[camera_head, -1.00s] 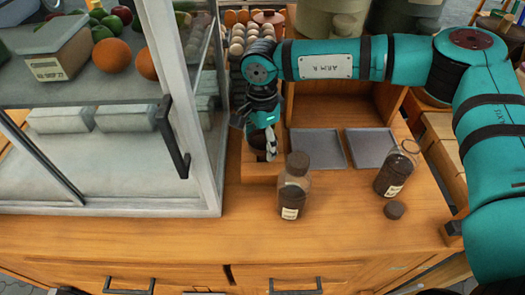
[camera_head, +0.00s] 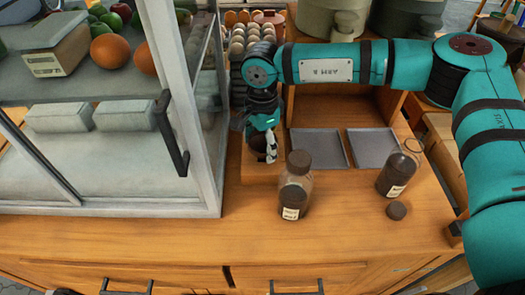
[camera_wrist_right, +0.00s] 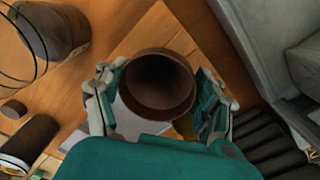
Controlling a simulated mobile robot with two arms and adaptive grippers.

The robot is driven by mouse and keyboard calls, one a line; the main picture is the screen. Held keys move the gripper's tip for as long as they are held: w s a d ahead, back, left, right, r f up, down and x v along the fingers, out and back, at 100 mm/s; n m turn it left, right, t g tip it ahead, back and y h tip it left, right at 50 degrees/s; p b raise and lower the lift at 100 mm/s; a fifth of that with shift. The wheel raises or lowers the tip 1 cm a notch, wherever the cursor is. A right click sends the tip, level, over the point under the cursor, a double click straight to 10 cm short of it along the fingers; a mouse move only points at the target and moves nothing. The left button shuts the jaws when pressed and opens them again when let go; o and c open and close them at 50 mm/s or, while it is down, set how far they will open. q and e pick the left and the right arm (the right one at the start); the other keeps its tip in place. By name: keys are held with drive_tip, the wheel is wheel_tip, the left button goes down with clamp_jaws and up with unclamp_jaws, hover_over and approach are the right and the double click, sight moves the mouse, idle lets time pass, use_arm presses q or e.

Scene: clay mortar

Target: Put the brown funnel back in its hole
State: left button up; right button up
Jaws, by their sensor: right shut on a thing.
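The brown funnel (camera_wrist_right: 157,85) shows in the right wrist view as a round dark cup between the two fingers of my right gripper (camera_wrist_right: 160,95). The fingers press on its sides. In the head view my right gripper (camera_head: 265,148) points down over a wooden block (camera_head: 262,173) left of the grey trays, and the dark funnel (camera_head: 257,143) is mostly hidden behind the fingers. A hole under the funnel cannot be seen, and I cannot tell whether the funnel sits in one. My left gripper is not in view.
A corked jar (camera_head: 295,187) stands just right of the gripper. Another jar (camera_head: 396,174) stands farther right beside a loose brown lid (camera_head: 396,210). A glass case (camera_head: 205,190) stands close on the left. Two grey trays (camera_head: 318,147) lie behind. The counter front (camera_head: 230,240) is clear.

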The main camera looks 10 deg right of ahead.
drive_tip(key=shift+s+d+f, duration=0.1)
drive_tip(key=shift+s+f, duration=0.2)
drive_tip(key=shift+f, duration=0.25)
drive_tip(key=o, duration=1.7)
drive_tip(key=shift+d+r, duration=0.1)
drive_tip(key=shift+c, duration=0.2)
drive_tip(key=shift+w+r, duration=0.1)
drive_tip(key=shift+r, duration=0.05)
drive_tip(key=shift+r, duration=0.3)
wheel_tip(320, 180, up, 11)
drive_tip(key=shift+r, duration=0.2)
